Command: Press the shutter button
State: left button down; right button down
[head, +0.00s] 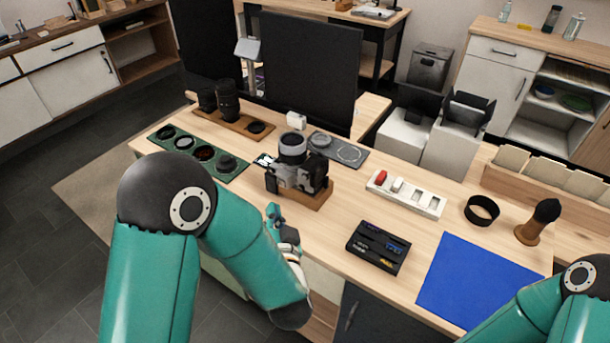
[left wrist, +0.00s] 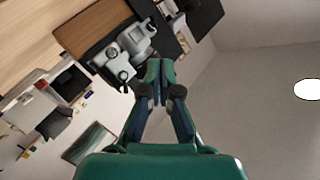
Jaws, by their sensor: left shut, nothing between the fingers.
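The camera (head: 297,170), black and silver with a large grey lens, stands on a wooden block (head: 305,196) in the middle of the table. It also shows in the left wrist view (left wrist: 128,52), at the upper middle. My left gripper (head: 275,215) is shut and empty, in front of the camera at the table's near edge. In the left wrist view its closed fingertips (left wrist: 160,68) lie just to the right of the camera in the picture, and no contact can be made out. The shutter button is too small to tell. My right gripper is out of view.
A green tray (head: 230,177) with round filters lies left of the camera, and a grey tray (head: 362,160) behind it. A white socket strip (head: 432,209), a black box (head: 365,262) and a blue mat (head: 470,270) lie to the right. A large black panel (head: 310,70) stands behind.

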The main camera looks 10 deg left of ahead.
aim_at(305, 177)
pick_arm(q)
jog(key=w+d+p, duration=0.1)
jog(key=w+d, duration=0.2)
jog(key=w, duration=0.5)
jog(key=shift+w, duration=0.15)
dwell(1.5)
jog(key=shift+w+d, duration=0.15)
jog(key=shift+w, duration=0.2)
jog(key=shift+w+d, duration=0.1)
jog(key=shift+w, duration=0.15)
dwell(0.5)
jog(key=shift+s, duration=0.1)
jog(key=shift+s+a+r, duration=0.1)
jog(key=shift+s+a, duration=0.15)
jog(key=shift+s, duration=0.35)
